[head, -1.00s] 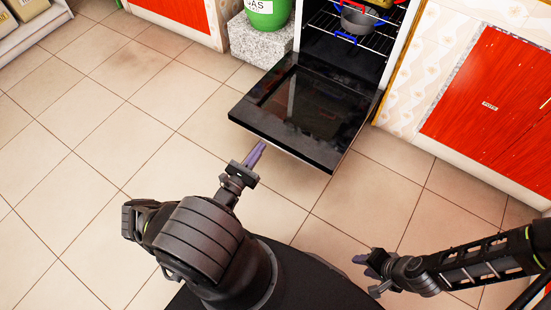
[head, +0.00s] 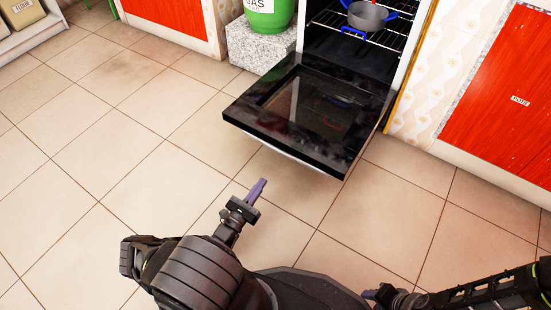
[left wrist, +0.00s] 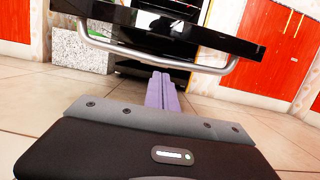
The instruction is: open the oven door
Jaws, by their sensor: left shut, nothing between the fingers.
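The black oven door (head: 270,122) hangs folded down and open in the head view, with its glass panel facing up. The dark oven cavity (head: 338,38) with wire racks shows behind it. In the left wrist view the door (left wrist: 190,38) is seen edge-on, with its silver handle bar (left wrist: 150,58) below the edge. My left gripper (head: 257,188) is shut and empty, in front of the door's front edge and apart from it. Its purple fingers (left wrist: 161,92) also show in the left wrist view.
A grey pot (head: 366,16) with blue handles sits on the oven rack. A green gas container (head: 268,14) stands on a granite block (head: 258,46) left of the oven. Red cabinets (head: 505,95) flank the right side. Tiled floor (head: 90,150) lies clear to the left.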

